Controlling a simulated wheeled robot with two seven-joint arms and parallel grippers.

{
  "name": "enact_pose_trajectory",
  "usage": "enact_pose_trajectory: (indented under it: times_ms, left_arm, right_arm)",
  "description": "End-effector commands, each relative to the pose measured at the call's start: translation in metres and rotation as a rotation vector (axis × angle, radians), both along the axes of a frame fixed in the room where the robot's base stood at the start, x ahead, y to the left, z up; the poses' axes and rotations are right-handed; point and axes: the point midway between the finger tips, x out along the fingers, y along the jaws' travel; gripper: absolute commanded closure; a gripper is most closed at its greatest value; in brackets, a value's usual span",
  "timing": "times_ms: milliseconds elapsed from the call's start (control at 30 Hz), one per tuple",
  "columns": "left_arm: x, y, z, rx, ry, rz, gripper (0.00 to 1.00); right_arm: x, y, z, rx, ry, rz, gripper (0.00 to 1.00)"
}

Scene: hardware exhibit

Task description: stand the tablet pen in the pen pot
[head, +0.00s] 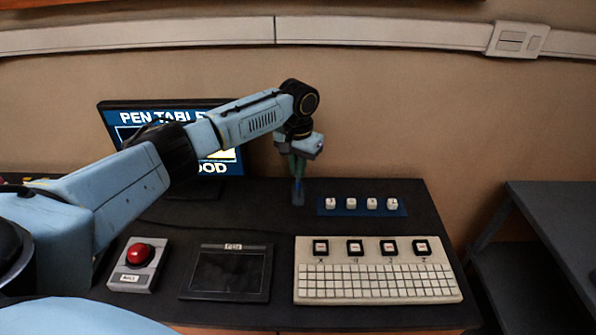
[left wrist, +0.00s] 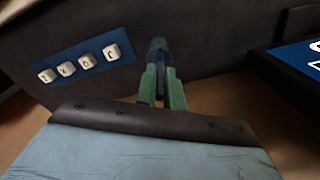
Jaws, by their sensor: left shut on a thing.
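My left gripper (head: 297,172) points down over the back middle of the desk, with green fingers. It is shut on the tablet pen, a slim dark blue thing that shows between the fingers in the left wrist view (left wrist: 160,84). Directly below the fingertips is a small blue upright shape (head: 298,192), which seems to be the pen pot; its dark end shows beyond the fingers in the left wrist view (left wrist: 158,46). The pen's lower end is hidden there, and I cannot tell how deep it sits in the pot. My right gripper is not in view.
A blue strip with several white key cubes (head: 361,206) lies just right of the pot. A monitor (head: 222,165) stands behind my left arm. A red-button box (head: 139,256), a black tablet (head: 229,272) and a cream keyboard (head: 377,283) line the desk's front.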

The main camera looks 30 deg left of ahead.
Motion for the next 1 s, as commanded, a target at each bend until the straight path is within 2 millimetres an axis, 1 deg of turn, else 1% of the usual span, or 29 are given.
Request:
enact_pose_trajectory:
  times_ms: [33, 100, 333, 467, 500, 633, 900, 1000]
  left_arm:
    - [0.0000, -0.0001, -0.0060, 0.000, 0.000, 0.000, 1.00]
    - [0.0000, -0.0003, -0.0085, -0.001, -0.001, 0.000, 1.00]
    - [0.0001, -0.0004, -0.0081, -0.001, -0.001, 0.000, 1.00]
    - [-0.0001, -0.0008, -0.0112, -0.001, 0.000, 0.000, 1.00]
    - [0.0001, -0.0007, -0.0111, -0.001, -0.001, 0.000, 0.86]
    - [0.0001, -0.0005, -0.0111, -0.001, -0.001, 0.000, 0.69]
    - [0.0002, -0.0003, -0.0105, -0.001, -0.001, 0.000, 0.69]
    - [0.0006, 0.0001, -0.0056, -0.001, -0.003, 0.000, 0.69]
  right_arm:
    - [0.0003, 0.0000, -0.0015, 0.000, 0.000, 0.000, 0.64]
    - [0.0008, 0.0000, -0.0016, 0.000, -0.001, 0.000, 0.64]
    - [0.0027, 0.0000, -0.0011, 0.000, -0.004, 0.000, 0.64]
    - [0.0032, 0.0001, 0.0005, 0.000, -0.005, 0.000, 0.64]
    - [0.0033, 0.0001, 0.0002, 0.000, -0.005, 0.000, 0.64]
    - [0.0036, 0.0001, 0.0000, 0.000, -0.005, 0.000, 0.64]
    - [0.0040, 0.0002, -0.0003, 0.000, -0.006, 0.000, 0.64]
    - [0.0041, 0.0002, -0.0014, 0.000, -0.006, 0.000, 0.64]
